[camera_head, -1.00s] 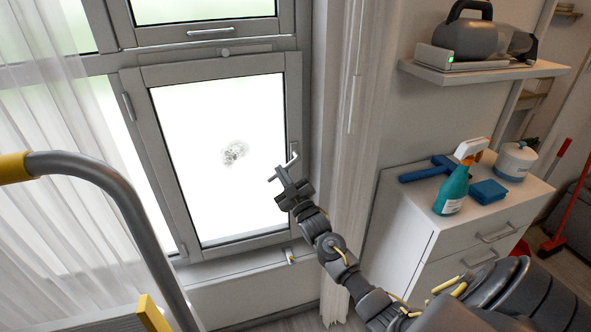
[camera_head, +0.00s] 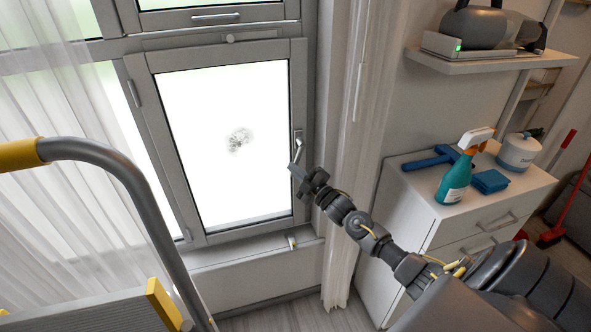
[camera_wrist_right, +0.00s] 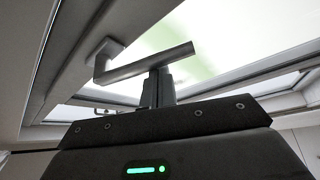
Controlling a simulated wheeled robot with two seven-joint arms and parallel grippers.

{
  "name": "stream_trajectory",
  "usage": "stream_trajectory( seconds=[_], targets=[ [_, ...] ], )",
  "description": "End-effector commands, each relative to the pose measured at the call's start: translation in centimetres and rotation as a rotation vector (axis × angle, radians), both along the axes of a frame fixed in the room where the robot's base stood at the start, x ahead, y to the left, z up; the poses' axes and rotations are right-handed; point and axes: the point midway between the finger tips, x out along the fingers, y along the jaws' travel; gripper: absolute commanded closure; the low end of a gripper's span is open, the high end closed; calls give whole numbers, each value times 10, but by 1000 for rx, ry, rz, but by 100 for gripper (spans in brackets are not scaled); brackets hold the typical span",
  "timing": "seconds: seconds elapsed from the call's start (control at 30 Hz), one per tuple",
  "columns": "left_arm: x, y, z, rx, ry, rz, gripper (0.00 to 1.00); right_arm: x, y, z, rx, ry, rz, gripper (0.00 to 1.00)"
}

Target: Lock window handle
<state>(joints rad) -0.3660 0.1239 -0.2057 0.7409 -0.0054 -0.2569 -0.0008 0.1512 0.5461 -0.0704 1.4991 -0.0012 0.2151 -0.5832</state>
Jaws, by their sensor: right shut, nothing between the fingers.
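The window handle (camera_head: 298,151) is a grey lever on the right side of the lower window sash (camera_head: 171,150). In the head view it hangs mostly downward, leaning slightly left. My right gripper (camera_head: 294,171) is shut with nothing held, at the handle's lower end. In the right wrist view the lever (camera_wrist_right: 150,64) runs rightward from its square base. The closed fingertips (camera_wrist_right: 158,76) are just under the lever, seeming to touch it. The sash lies in or very near its frame; I cannot tell if it is fully closed. My left gripper is out of view.
A grey rail with yellow grips (camera_head: 110,158) stands at the left front. A white drawer unit (camera_head: 440,222) with a spray bottle (camera_head: 460,170) is at right. A curtain (camera_head: 346,150) hangs just right of the window. A shelf (camera_head: 490,60) is above.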

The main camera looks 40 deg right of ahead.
Motion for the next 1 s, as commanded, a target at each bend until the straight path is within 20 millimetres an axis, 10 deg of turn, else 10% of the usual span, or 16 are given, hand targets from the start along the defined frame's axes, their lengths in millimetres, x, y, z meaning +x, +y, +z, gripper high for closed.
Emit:
stream_trajectory(
  seconds=[0.63,0.87,1.0],
  targets=[
    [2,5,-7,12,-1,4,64,0,-1,-7,2,-1,-2,100],
    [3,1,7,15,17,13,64,2,27,7,13,-3,2,100],
    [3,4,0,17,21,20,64,-26,25,-3,9,0,0,100]
  ],
)
